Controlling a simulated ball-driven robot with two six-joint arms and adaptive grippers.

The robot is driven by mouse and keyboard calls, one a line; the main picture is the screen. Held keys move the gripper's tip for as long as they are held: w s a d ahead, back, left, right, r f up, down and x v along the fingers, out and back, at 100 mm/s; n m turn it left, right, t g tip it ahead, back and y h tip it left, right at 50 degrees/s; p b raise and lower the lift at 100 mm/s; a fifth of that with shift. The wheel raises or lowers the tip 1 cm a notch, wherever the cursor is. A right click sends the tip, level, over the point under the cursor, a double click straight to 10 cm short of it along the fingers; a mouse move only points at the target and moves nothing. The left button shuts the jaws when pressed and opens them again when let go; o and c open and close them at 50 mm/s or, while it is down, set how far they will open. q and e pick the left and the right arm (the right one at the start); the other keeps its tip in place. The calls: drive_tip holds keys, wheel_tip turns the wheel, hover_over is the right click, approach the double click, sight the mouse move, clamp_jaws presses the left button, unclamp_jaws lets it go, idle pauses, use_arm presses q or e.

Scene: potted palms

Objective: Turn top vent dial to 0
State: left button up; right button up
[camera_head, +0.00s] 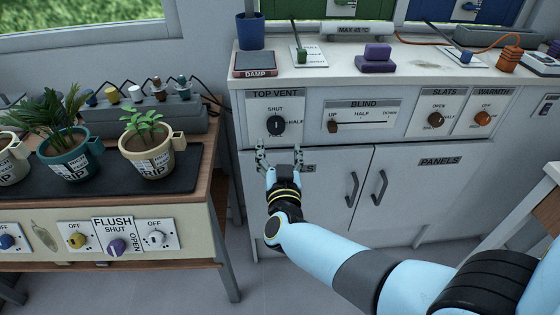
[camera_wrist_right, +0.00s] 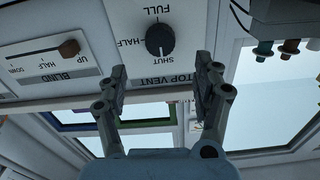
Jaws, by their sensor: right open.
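The top vent dial (camera_head: 276,124) is a black round knob on a white plate labelled TOP VENT, with SHUT, HALF and a partly covered lower word. The plate shows no 0 mark that I can make out. The dial's light mark seems to point towards SHUT. My right gripper (camera_head: 279,156) is open and empty just below the dial, its fingers pointing up. In the right wrist view the dial (camera_wrist_right: 160,40) appears upside down, with SHUT, HALF and FULL beside it. The open right gripper (camera_wrist_right: 160,78) is apart from it. My left gripper is not in view.
The blind slider (camera_head: 333,126), slats dial (camera_head: 435,120) and warmth dial (camera_head: 483,118) sit right of the top vent on the same panel. Cabinet doors (camera_head: 330,190) with handles are below. A bench with potted plants (camera_head: 147,142) stands at the left.

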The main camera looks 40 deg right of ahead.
drive_tip(key=shift+v, duration=1.9)
drive_tip(key=s+f+n+g+y+b, duration=0.2)
drive_tip(key=s+f+n+g+y, duration=0.15)
drive_tip(key=s+f, duration=0.9)
drive_tip(key=s+f+n+g+y+b, duration=0.1)
drive_tip(key=s+f+n+g+y, duration=0.25)
drive_tip(key=s+f, duration=0.9)
drive_tip(key=s+f+g, duration=0.3)
drive_tip(key=s+f, duration=0.3)
drive_tip(key=s, duration=0.4)
drive_tip(key=s+d+f+g+y, duration=0.1)
drive_tip(key=s+f+g, duration=0.3)
drive_tip(key=s, duration=0.6)
drive_tip(key=shift+f+n+g+b, duration=0.3)
drive_tip(key=shift+f+n+b, duration=0.1)
drive_tip(key=shift+f, duration=0.45)
